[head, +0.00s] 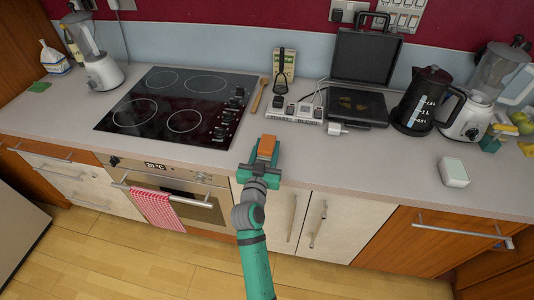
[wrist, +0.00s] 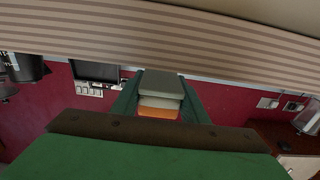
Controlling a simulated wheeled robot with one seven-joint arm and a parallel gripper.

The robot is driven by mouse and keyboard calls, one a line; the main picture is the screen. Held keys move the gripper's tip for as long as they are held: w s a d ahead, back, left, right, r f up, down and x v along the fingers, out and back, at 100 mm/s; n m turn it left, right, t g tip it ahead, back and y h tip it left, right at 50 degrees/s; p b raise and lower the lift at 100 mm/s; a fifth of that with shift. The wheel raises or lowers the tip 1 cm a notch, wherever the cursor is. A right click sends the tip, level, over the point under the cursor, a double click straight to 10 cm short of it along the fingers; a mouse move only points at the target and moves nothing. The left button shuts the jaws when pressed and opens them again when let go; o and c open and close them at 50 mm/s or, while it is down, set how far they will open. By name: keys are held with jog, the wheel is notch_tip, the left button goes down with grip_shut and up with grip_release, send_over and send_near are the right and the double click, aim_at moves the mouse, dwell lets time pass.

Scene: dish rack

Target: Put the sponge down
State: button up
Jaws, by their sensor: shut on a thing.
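The sponge (head: 266,146) shows as a small orange block in the head view. My gripper (head: 262,158) is shut on it, with a green finger on each side. In the wrist view, the orange face of the sponge (wrist: 158,113) shows between the fingers, with paler and grey layers above it. My gripper and the sponge are over the front part of the grey counter (head: 330,165), in front of the sockets. I cannot tell how high the sponge is above the counter.
A black cooktop (head: 175,105) lies to the left. A wooden spoon (head: 258,96), a white socket strip (head: 295,112), an open black grill (head: 357,105) and a kettle (head: 422,100) stand behind. A white box (head: 454,172) is at right. The counter between is clear.

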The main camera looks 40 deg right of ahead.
jog(key=shift+f, duration=1.4)
jog(key=shift+f, duration=0.2)
jog(key=o, duration=1)
jog(key=shift+c, duration=0.2)
jog(key=shift+r, duration=0.25)
jog(key=v, duration=1.2)
jog(key=shift+s+a+f, duration=0.1)
